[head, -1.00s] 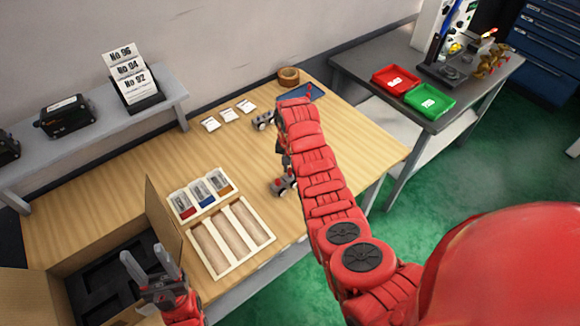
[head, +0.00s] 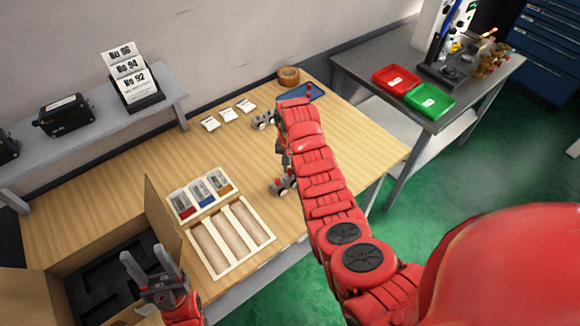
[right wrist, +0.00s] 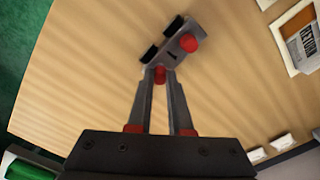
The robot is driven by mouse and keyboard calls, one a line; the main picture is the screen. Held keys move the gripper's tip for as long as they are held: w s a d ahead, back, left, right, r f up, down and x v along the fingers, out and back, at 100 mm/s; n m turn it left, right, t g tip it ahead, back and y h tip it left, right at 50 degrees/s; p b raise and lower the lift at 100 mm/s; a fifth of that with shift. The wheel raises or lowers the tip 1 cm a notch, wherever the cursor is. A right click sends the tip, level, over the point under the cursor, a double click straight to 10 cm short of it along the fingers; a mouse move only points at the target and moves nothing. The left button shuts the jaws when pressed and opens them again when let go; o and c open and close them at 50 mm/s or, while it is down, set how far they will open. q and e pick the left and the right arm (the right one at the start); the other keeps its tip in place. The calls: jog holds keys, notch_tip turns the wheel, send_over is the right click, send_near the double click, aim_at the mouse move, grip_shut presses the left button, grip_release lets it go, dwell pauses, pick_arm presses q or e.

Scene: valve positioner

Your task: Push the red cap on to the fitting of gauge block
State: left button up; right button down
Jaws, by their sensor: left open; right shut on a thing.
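A grey gauge block (head: 284,186) with black parts stands near the table's front edge, beside my right arm. It shows in the right wrist view (right wrist: 172,50), with a round red part (right wrist: 189,43) on its far end. My right gripper (right wrist: 161,78) is shut on a small red cap (right wrist: 160,75) at its fingertips. The cap is right at the block's near side; I cannot tell whether it is seated on the fitting. In the head view my right arm mostly hides this gripper.
A second similar device (head: 263,120) stands farther back, near white cards (head: 228,115). A blue mat (head: 302,93) and a tape roll (head: 288,75) lie at the back. A wooden tray (head: 272,238) and carton (head: 152,215) are at the left.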

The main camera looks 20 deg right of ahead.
jog(key=shift+f, duration=0.4)
jog(key=c, duration=0.8)
grip_release()
jog(key=shift+o, duration=0.2)
jog(key=shift+r+b, duration=0.1)
jog(key=shift+b, duration=0.2)
